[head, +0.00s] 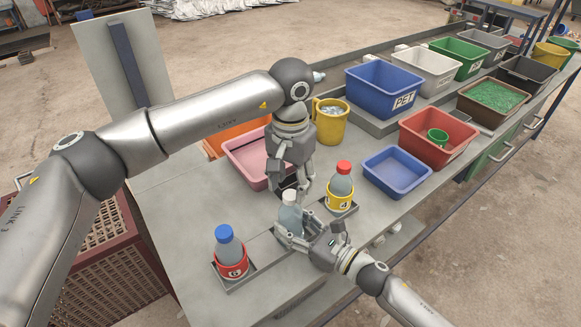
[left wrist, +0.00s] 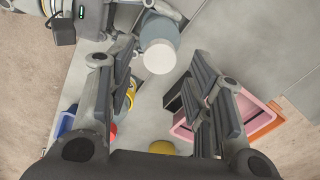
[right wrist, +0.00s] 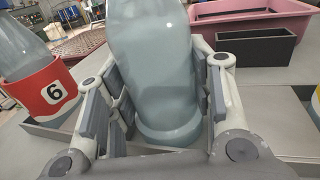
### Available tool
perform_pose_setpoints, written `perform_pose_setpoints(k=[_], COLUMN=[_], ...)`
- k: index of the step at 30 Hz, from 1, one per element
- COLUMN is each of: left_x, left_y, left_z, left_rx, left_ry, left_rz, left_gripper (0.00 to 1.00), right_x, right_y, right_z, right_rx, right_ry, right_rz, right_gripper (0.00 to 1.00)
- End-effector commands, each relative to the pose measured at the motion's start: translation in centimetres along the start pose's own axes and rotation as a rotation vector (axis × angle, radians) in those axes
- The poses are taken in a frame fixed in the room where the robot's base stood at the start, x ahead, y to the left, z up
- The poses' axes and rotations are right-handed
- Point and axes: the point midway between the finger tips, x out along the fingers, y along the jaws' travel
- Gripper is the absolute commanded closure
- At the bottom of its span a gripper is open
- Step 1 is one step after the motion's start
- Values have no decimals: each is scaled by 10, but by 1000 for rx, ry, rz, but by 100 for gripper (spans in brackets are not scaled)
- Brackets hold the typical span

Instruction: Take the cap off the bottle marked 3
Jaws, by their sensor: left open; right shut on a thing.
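A clear grey-blue bottle (head: 290,217) with a white cap (head: 289,197) stands upright near the middle of the table. No number shows on it; its lower part is largely hidden by my right gripper (head: 296,232). That gripper is shut on the bottle from the side, and the bottle's body (right wrist: 160,75) fills the space between its fingers in the right wrist view. My left gripper (head: 291,186) points down above the bottle, open and empty. In the left wrist view the white cap (left wrist: 159,58) shows between its fingertips, with gaps on both sides.
A blue-capped bottle marked 6 (head: 230,256) and a red-capped bottle marked 4 (head: 341,187) stand close on either side. A pink tray (head: 240,166), a yellow mug (head: 329,123) and a blue tray (head: 397,173) lie behind. Sorting bins fill the far end.

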Motion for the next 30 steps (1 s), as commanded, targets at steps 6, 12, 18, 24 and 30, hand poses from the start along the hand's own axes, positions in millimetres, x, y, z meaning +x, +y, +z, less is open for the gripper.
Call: perform_pose_setpoints(k=[6, 12, 18, 24, 30], left_x=[25, 31, 31, 31, 31], left_y=[0, 0, 0, 0, 0], left_z=[0, 0, 0, 0, 0], left_rx=[-1, -1, -2, -2, -3], left_ry=[0, 1, 1, 1, 1], left_rz=[0, 0, 0, -1, -1], left_gripper=[53, 53, 57, 82, 100], right_x=[0, 0, 0, 0, 0], right_y=[0, 0, 0, 0, 0], right_z=[0, 0, 0, 0, 0], right_rx=[0, 0, 0, 0, 0], right_ry=[0, 0, 0, 0, 0], right_rz=[0, 0, 0, 0, 0], right_gripper=[100, 100, 100, 100, 100])
